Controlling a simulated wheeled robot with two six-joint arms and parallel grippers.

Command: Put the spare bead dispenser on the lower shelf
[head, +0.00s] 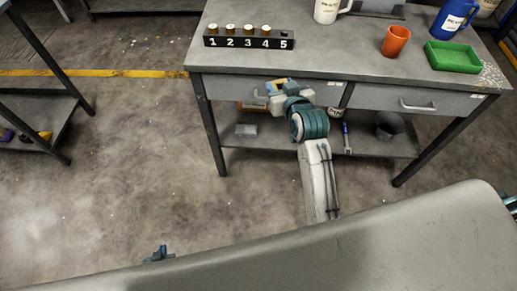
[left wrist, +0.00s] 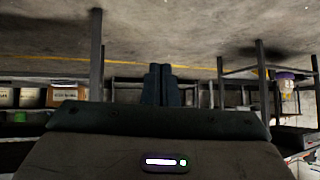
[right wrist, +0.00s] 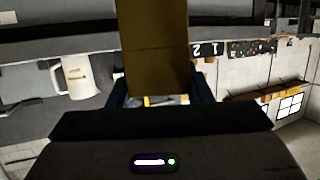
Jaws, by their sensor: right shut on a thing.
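My right gripper (head: 275,88) is at the front of the workbench, by the left drawer and below the tabletop edge. In the right wrist view its blue fingers are shut on a tan-brown block (right wrist: 155,45); I cannot tell whether this is the spare bead dispenser. In the head view the held thing is mostly hidden by the gripper. The lower shelf (head: 272,138) runs under the drawers, partly hidden by my right arm. My left gripper (head: 158,254) shows only in part beyond my grey body; in the left wrist view its fingers (left wrist: 160,85) are together, empty.
The shelf holds a small grey box (head: 246,130), a blue-handled tool (head: 346,137) and a dark round container (head: 388,125). On top are a numbered rack (head: 248,42), an orange cup (head: 396,41), a green tray (head: 453,57), and a blue jug (head: 455,17). The floor at left is open.

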